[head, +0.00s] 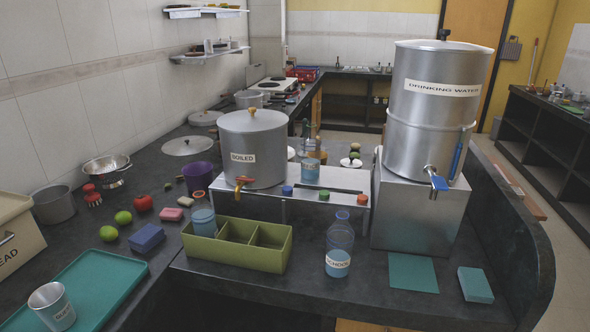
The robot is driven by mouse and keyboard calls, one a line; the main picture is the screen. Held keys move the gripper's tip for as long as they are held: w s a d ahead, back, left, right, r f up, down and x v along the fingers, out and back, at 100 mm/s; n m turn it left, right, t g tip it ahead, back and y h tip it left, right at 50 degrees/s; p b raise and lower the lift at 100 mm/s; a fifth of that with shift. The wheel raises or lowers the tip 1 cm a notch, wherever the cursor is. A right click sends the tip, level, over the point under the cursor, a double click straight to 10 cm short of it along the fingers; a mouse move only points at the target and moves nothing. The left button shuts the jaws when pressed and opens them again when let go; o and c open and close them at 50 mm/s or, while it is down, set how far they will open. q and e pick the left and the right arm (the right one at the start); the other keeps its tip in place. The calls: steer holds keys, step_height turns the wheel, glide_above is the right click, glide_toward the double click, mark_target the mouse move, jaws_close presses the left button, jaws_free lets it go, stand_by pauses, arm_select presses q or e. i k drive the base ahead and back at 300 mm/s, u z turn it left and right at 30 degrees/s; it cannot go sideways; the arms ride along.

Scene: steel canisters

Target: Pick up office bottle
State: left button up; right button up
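No bottle with a readable "office" label shows. A clear bottle with blue liquid (203,222) stands upright at the left end of the green divided caddy (236,259), apparently in its left compartment. Its lower part is hidden by the caddy wall and I cannot read a label on it. A second clear bottle (339,249), part filled with blue liquid and labelled "SCHOOL", stands uncapped on the dark counter right of the caddy. Neither of my grippers is in view.
A steel pot labelled "BOILED" (254,146) and blue, green and orange caps sit on a steel stand behind the caddy. A large "DRINKING WATER" drum (431,120) stands right. A teal tray (88,285) with a steel cup (51,307) lies left. Counter around the school bottle is clear.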

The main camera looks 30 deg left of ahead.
mark_target(311, 143)
steer(key=k, duration=0.25)
steer(key=u, duration=1.05)
